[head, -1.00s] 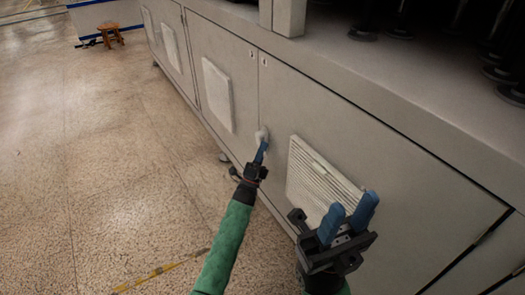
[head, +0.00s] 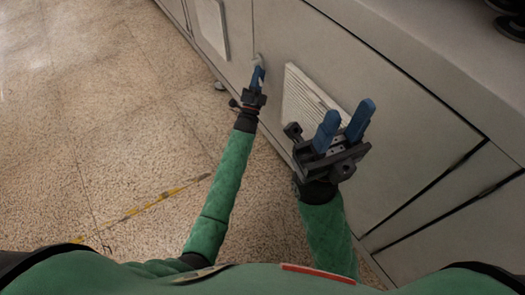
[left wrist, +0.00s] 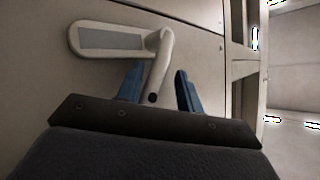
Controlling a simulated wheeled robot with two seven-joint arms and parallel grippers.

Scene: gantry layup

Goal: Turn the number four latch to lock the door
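The pale latch (head: 257,60) sits on the grey cabinet door near its upper left edge. In the left wrist view the latch handle (left wrist: 112,40) is a rounded pale lever with a grey inset, lying roughly level, and its bent neck comes down towards the gripper. My left gripper (head: 258,72) is at the latch. In the left wrist view its blue fingers (left wrist: 158,82) stand apart on either side of the neck, with a gap at the right finger. Contact at the left finger is unclear. My right gripper (head: 347,113) is open and empty before the door. No latch number is readable.
A white louvred vent (head: 300,97) is on the door beside my right gripper. Another vent panel (head: 212,25) is on the door further left. The cabinet top (head: 430,45) overhangs at the right. The speckled floor (head: 90,110) at the left is clear, with a yellow tape line (head: 150,203).

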